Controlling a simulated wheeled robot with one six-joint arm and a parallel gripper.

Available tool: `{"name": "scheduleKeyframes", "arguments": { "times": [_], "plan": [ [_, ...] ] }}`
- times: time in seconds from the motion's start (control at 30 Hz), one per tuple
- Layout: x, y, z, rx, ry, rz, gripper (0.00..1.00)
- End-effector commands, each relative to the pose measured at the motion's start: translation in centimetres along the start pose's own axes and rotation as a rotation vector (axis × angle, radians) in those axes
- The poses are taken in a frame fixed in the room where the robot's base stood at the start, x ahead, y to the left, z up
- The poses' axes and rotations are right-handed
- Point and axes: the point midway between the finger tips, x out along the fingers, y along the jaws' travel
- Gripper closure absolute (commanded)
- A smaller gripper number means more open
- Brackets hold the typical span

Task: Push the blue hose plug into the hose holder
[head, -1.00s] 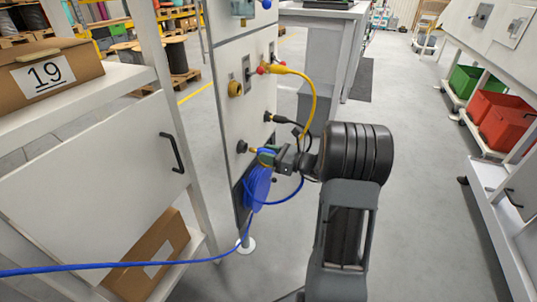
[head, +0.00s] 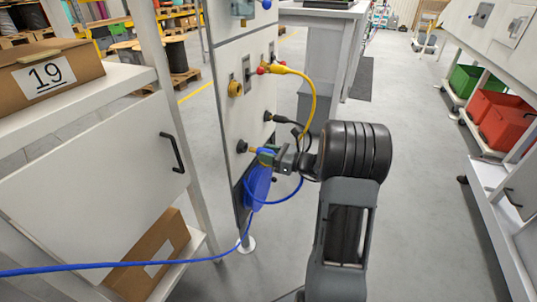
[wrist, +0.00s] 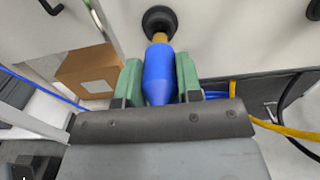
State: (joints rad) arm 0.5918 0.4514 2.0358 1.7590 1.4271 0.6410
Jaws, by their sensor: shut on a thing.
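The blue hose plug (wrist: 159,75) is between the two green fingers of my gripper (wrist: 160,82), which is shut on it. Its brass tip (wrist: 159,38) points at the black round hose holder (wrist: 158,20) on the pale panel. In the wrist view the tip overlaps the holder's lower edge; I cannot tell how far it is inside. In the head view my gripper (head: 266,157) is close to the panel face, level with the holder (head: 241,146), and the plug is mostly hidden by the fingers. A blue hose runs from there.
A blue hose coil (head: 258,187) hangs on the panel below my gripper. A yellow cable (head: 312,98) and a black connector (head: 281,119) are plugged in above. A white shelf with a cardboard box (head: 46,72) stands left.

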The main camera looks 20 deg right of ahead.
Motion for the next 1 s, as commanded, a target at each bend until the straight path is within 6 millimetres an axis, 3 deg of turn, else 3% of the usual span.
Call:
{"name": "scheduleKeyframes", "arguments": {
  "times": [1.0],
  "plan": [
    [2.1,0.0,0.0,-0.001,-0.001,0.0,1.0]
  ]
}}
